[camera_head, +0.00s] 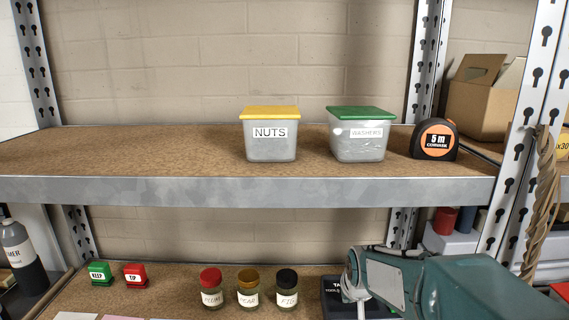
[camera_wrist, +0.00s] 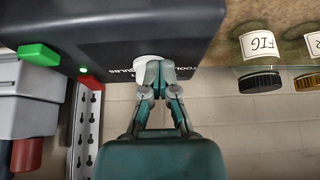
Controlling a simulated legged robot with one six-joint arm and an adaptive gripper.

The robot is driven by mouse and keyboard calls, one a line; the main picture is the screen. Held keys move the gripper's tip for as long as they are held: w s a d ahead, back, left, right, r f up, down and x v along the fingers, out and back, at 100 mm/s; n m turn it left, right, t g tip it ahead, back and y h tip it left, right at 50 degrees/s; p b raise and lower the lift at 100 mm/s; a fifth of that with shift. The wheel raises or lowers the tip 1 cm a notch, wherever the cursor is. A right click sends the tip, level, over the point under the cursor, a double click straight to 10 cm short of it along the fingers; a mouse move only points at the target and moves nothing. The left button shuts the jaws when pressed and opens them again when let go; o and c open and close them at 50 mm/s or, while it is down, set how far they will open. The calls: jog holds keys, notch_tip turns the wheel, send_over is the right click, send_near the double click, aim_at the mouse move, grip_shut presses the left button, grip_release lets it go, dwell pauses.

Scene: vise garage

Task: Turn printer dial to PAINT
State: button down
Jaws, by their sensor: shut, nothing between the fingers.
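The printer is a dark box. In the head view its front top edge (camera_head: 332,292) shows beside my teal arm, with a partly covered label starting "TA". In the wrist view the printer (camera_wrist: 100,30) fills the upper left, with white lettering upside down reading "TOOLS" and "BULBS" in part. A round white dial (camera_wrist: 148,61) sits on its face. My gripper (camera_wrist: 158,68) is shut and empty, its fingertips right at the dial and overlapping it; I cannot tell whether they touch. The dial's pointer and the word PAINT are not visible. In the head view my arm hides the dial.
Jars with red (camera_head: 210,275), brown (camera_head: 248,275) and black (camera_head: 286,276) lids stand left of the printer. A shelf edge (camera_head: 250,190) with the NUTS (camera_head: 270,143) and WASHERS (camera_head: 357,145) tubs is above.

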jog(key=shift+s+a, duration=0.15)
jog(key=shift+s, duration=0.1)
jog(key=shift+r, duration=3.05)
jog(key=shift+s, duration=0.15)
jog(key=s+d+r, duration=0.1)
jog(key=s, duration=2.2)
jog(key=shift+s+d, duration=0.15)
jog(key=shift+s, duration=0.2)
